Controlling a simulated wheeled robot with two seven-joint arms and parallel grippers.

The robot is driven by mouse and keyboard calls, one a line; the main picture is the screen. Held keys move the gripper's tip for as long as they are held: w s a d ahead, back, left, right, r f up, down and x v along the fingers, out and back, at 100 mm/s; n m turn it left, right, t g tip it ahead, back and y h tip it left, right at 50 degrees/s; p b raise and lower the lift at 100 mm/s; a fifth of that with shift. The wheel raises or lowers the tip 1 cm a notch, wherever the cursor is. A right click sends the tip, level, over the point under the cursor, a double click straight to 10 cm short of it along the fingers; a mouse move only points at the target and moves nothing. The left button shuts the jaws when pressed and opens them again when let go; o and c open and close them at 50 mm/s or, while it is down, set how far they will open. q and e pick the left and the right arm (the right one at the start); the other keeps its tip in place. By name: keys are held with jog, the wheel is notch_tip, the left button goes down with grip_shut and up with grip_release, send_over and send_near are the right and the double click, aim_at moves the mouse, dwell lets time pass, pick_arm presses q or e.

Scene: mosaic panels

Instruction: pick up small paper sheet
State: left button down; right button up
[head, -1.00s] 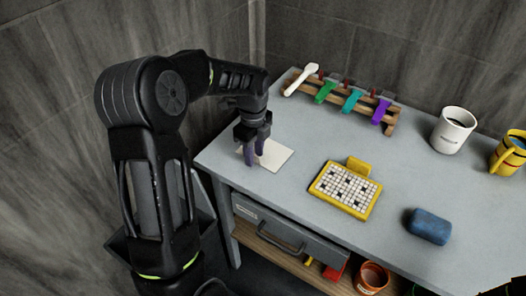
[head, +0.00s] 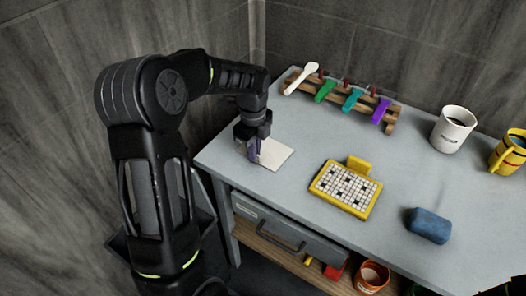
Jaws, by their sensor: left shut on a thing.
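The small paper sheet (head: 276,155) is a cream-white square near the left edge of the grey table. My left gripper (head: 255,157) points down at the sheet's left side, with its purple-tinted fingers shut on that edge. The fingers cover part of the sheet's left side. The sheet looks flat at table level; I cannot tell whether any of it is lifted.
A yellow crossword-like board (head: 345,189) lies right of the sheet. A wooden rack (head: 392,118) with coloured tools stands behind. A white mug (head: 453,130), a yellow mug (head: 508,152) and a blue block (head: 429,226) are farther right. A drawer (head: 275,230) is below.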

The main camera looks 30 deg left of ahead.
dwell(0.5)
pick_arm(q)
notch_tip(320, 180, up, 10)
jog(key=b, duration=0.1)
dwell(0.4)
dwell(0.5)
